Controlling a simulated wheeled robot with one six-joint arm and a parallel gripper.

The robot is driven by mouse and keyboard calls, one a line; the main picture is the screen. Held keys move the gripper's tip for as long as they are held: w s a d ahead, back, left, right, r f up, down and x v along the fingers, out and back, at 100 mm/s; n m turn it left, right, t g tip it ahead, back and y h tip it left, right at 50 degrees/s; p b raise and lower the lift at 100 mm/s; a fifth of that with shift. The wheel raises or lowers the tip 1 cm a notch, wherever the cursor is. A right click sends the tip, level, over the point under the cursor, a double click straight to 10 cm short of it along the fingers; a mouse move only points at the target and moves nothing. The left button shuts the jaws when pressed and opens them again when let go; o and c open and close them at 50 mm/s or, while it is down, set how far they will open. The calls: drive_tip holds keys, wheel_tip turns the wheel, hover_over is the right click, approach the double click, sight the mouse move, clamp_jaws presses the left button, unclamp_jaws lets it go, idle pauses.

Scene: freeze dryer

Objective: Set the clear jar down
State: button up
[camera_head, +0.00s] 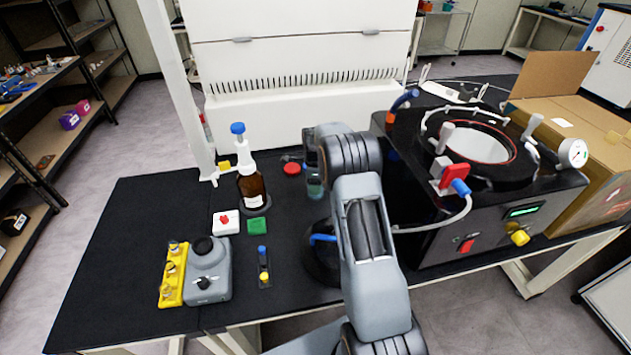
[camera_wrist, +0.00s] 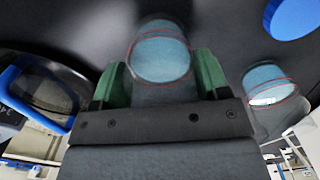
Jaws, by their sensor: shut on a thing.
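In the wrist view my gripper (camera_wrist: 160,75) has its two green fingers closed on the sides of a clear jar (camera_wrist: 160,52) with pale blue contents. A second, similar clear jar (camera_wrist: 268,85) is to the right, apart from the fingers. In the head view my arm hides most of the gripper. A clear jar with bluish contents (camera_head: 315,185) shows just left of the arm, above the black bench top (camera_head: 130,240). I cannot tell which of the two jars this is, or whether the held jar touches the bench.
A grey device (camera_head: 208,272) is at the front left. The freeze dryer (camera_head: 480,215) stands close on the right. The bench's left end is clear.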

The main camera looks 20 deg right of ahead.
drive_tip(key=shift+f, duration=0.15)
drive_tip(key=o, duration=1)
drive_tip(key=shift+o, duration=0.2)
